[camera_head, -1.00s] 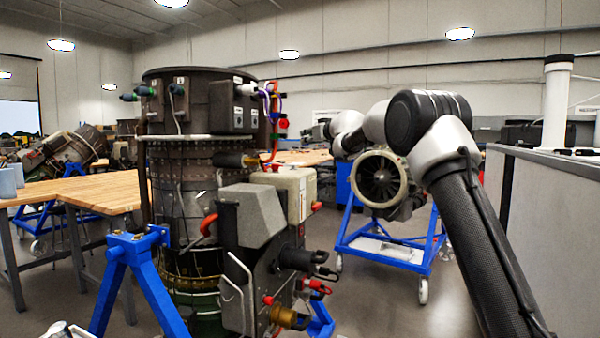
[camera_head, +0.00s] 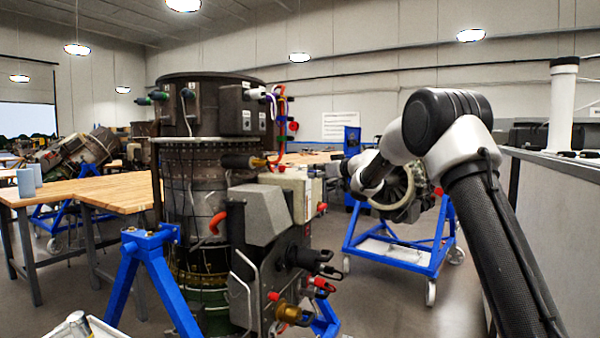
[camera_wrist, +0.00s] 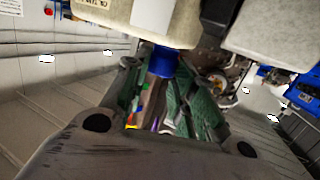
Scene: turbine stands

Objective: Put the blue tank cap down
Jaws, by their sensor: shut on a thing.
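In the wrist view my gripper (camera_wrist: 160,78) has its greenish fingers on both sides of the blue tank cap (camera_wrist: 162,61) and is shut on it. The cap shows as a short blue cylinder right at the edge of a beige tank (camera_wrist: 145,18). I cannot tell whether the cap touches the tank. In the head view the beige tank (camera_head: 298,190) sits on the side of the upright dark engine. The cap cannot be made out there, and my arm largely hides my gripper.
The upright engine (camera_head: 190,195) rests on a blue stand (camera_head: 150,275). Another turbine on a blue wheeled cart (camera_head: 400,250) stands behind my arm. A wooden table (camera_head: 100,190) is at left, a grey counter (camera_head: 565,190) at right. Floor shows between engine and counter.

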